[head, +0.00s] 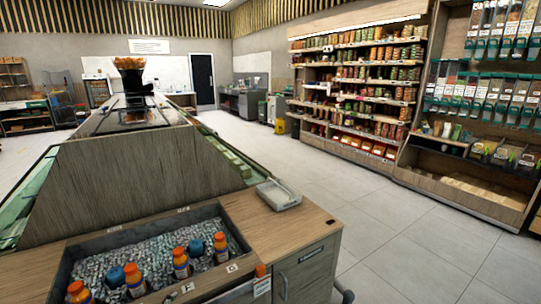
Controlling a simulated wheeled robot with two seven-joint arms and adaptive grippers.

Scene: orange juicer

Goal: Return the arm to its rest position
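Neither of my grippers shows in the head view, and I see no clear part of either arm. A dark curved piece (346,293) shows at the bottom edge, right of the wooden cabinet; I cannot tell what it is. A dark machine with oranges on top, likely the juicer (132,80), stands on the far end of the long counter.
A sunken ice bin (150,235) in the wooden counter near me holds several bottles with orange or blue caps (181,262). A grey tray (279,194) lies at the counter's right corner. Stocked shelves (365,90) line the right wall. The tiled floor (330,190) between is clear.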

